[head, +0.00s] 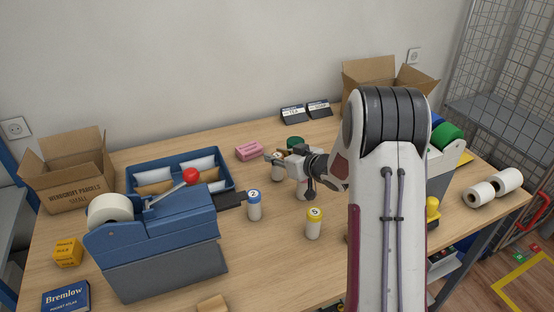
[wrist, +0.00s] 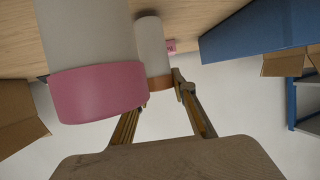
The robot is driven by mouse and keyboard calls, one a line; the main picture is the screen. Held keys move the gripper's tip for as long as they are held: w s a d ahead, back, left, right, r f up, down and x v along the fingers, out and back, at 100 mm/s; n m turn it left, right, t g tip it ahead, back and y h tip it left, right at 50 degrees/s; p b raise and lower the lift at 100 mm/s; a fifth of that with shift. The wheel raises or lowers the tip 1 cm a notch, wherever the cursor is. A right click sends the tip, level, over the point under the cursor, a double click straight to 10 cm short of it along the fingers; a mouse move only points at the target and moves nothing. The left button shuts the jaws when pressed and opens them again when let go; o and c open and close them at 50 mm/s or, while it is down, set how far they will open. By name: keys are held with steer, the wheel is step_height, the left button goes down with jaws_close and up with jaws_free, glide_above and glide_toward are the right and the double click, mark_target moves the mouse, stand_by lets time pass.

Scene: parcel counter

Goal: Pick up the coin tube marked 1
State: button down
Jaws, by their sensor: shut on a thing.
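My gripper (head: 276,159) reaches left over the middle of the counter. In the wrist view, my gripper (wrist: 162,92) has its fingers on either side of a white coin tube with a copper-brown cap (wrist: 152,47) and is shut on it. That tube (head: 277,174) shows in the head view below the fingertips; no number is readable on it. A blue-capped tube marked 2 (head: 254,206) and a yellow-capped tube marked 5 (head: 314,224) stand upright nearer the front. A tube with a pink cap (wrist: 97,93) is close beside my gripper in the wrist view.
A blue tape dispenser (head: 155,235) and a blue tray of envelopes (head: 226,172) lie to the left. A pink box (head: 249,151) and a green-topped thing (head: 295,142) are close behind my gripper. Cardboard boxes (head: 67,180) stand at the counter's ends.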

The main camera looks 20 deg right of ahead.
steer(key=shift+r, duration=4.6)
steer(key=shift+a, duration=0.1)
